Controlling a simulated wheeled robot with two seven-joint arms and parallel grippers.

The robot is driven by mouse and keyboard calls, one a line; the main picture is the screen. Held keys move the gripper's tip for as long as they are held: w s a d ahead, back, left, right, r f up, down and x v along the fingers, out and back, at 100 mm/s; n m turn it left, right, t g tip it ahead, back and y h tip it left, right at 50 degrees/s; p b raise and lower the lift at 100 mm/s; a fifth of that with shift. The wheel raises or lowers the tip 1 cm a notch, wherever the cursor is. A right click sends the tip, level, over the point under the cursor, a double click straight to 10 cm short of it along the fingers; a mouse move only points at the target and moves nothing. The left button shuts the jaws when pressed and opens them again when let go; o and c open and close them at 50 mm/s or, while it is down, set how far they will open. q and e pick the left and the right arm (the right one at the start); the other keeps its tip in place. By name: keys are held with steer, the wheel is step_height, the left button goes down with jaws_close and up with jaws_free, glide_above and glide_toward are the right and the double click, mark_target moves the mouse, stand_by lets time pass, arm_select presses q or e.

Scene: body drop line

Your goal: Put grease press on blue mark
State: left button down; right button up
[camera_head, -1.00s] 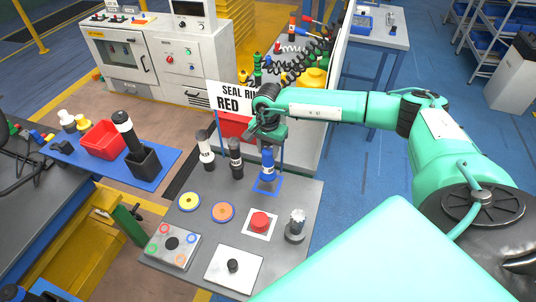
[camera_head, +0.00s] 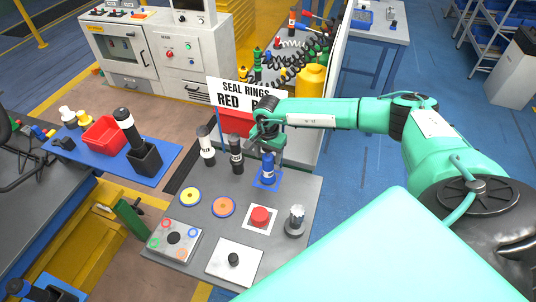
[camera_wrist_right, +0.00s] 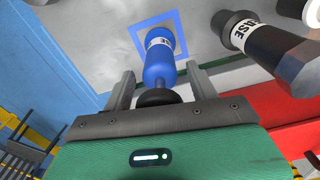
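A blue bottle-shaped press (camera_head: 268,170) with a white label band stands upright on the grey table, inside a blue square outline (camera_head: 258,184). In the right wrist view the blue press (camera_wrist_right: 158,66) shows between the fingers, with its dark round end nearest the palm; the blue outline (camera_wrist_right: 137,40) surrounds its far end. The label is only partly readable. My right gripper (camera_head: 268,149) is at the top of the press. In the wrist view its fingers (camera_wrist_right: 160,88) are open, with a gap on each side of the press. My left gripper is out of view.
Two dark presses with white labels (camera_head: 236,155) (camera_head: 206,147) stand close left of the blue one. A red button (camera_head: 260,216), a yellow disc (camera_head: 190,198), an orange disc (camera_head: 223,207) and a metal knob (camera_head: 295,220) are in front. A "SEAL RINGS" sign (camera_head: 233,95) stands behind.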

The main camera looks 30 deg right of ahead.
steer(key=shift+r, duration=0.15)
steer(key=shift+r, duration=0.15)
step_height(320, 180, up, 10)
steer(key=b, duration=0.3)
steer(key=shift+r+b, duration=0.25)
steer(key=shift+b, duration=0.15)
steer(key=shift+r, duration=0.65)
